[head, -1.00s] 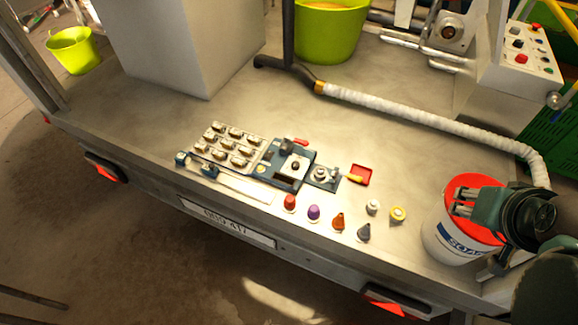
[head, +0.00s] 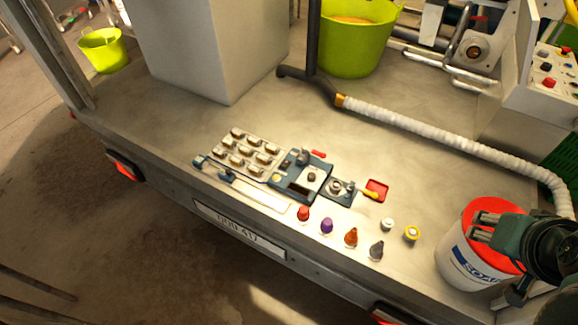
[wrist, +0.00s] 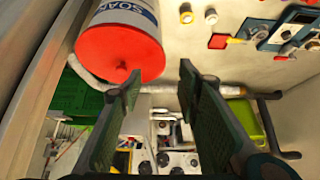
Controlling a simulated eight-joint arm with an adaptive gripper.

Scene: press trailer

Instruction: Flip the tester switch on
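A blue tester-like unit (head: 301,176) with a light plate and a dark knob lies on the metal trailer deck; part of it shows in the wrist view (wrist: 283,32). A small dark lever-like part (head: 303,157) stands at its back edge. Which part is the tester switch, and its position, I cannot tell. My gripper (head: 480,227) is at the right, over or beside the red-lidded soap bucket (head: 470,266) and well apart from the unit. In the wrist view my gripper (wrist: 160,82) is open, with nothing between its fingers.
A tray of several metal pieces (head: 249,152) adjoins the unit. A small red tray (head: 377,190) and several coloured caps, one purple (head: 327,226), lie nearby. A white hose (head: 440,136) crosses behind. A button box (head: 545,80) stands at upper right.

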